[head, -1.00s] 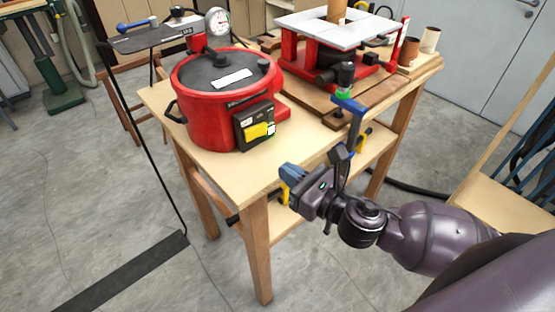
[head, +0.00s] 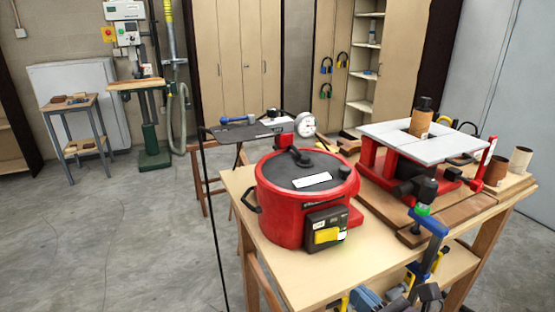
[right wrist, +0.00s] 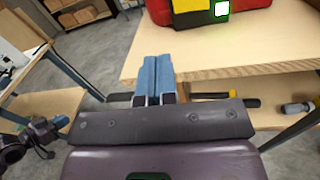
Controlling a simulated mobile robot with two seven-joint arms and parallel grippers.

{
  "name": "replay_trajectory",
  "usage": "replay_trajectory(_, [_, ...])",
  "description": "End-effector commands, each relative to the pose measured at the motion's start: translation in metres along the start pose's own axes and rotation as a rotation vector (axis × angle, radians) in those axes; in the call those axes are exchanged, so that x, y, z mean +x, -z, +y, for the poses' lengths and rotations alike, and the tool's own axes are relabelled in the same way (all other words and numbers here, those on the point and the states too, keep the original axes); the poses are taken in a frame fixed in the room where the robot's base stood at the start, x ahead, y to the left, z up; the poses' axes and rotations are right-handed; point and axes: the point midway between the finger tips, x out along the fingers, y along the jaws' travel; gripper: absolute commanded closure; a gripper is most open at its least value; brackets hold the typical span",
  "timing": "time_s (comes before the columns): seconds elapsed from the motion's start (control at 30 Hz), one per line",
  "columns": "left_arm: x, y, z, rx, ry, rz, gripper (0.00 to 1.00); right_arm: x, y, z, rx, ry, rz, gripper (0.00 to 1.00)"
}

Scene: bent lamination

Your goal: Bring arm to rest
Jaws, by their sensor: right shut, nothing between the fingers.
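My right gripper (head: 366,298) shows at the bottom edge of the head view, in front of the workbench's front edge. In the right wrist view its blue fingers (right wrist: 154,78) lie side by side, shut with nothing between them, below the level of the bench top. Most of my right arm is outside the head view. My left arm and gripper are not in view.
The wooden workbench (head: 300,272) holds a red pot (head: 290,214) with a gauge and a red router table (head: 408,138). A blue clamp (head: 436,225) sticks out at the bench's front. Open concrete floor (head: 110,230) lies to the left.

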Motion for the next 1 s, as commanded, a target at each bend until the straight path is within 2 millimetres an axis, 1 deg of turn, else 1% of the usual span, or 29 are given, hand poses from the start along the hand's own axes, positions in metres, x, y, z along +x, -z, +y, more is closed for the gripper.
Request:
replay_trajectory(0.07, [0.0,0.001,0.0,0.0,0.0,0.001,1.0,0.0,0.001,0.001,0.12,-0.006,0.008,1.0])
replay_trajectory(0.17, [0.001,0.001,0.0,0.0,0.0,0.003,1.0,0.001,0.009,-0.002,0.342,-0.002,0.039,1.0])
replay_trajectory(0.37, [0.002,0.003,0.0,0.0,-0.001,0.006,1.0,0.012,0.022,-0.019,0.865,0.058,0.073,1.0])
replay_trajectory(0.4, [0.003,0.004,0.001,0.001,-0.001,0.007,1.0,0.014,0.026,-0.023,0.985,0.078,0.074,1.0])
replay_trajectory(0.47, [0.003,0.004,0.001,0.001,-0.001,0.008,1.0,0.015,0.034,-0.029,1.169,0.113,0.071,1.0])
replay_trajectory(0.5, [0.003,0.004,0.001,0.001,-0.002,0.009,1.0,0.016,0.04,-0.033,1.3,0.14,0.065,1.0])
replay_trajectory(0.57, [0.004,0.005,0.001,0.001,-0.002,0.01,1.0,0.015,0.05,-0.039,1.501,0.184,0.049,1.0])
replay_trajectory(0.6, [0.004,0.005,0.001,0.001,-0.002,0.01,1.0,0.014,0.059,-0.044,1.643,0.218,0.033,1.0])
replay_trajectory(0.63, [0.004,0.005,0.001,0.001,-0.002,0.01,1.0,0.012,0.066,-0.047,1.75,0.246,0.018,1.0])
replay_trajectory(0.67, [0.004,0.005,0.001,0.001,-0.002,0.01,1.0,0.01,0.073,-0.051,1.86,0.274,-0.003,1.0])
replay_trajectory(0.7, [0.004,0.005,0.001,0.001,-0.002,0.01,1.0,0.005,0.085,-0.056,2.014,0.317,-0.037,1.0])
replay_trajectory(0.77, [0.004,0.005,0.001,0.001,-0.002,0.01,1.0,-0.003,0.102,-0.063,2.23,0.378,-0.1,1.0])
replay_trajectory(0.8, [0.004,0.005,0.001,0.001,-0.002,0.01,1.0,-0.01,0.114,-0.068,2.359,0.419,-0.149,1.0])
replay_trajectory(0.87, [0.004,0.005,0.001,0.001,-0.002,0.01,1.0,-0.023,0.134,-0.073,2.525,0.48,-0.23,1.0])
replay_trajectory(0.9, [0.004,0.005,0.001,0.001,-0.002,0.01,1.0,-0.033,0.147,-0.076,2.622,0.519,-0.289,1.0])
replay_trajectory(0.97, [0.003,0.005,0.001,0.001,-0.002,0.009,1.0,-0.049,0.165,-0.079,2.731,0.577,-0.379,1.0])
replay_trajectory(1.0, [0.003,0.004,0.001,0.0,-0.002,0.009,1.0,-0.061,0.178,-0.081,2.783,0.616,-0.436,1.0])
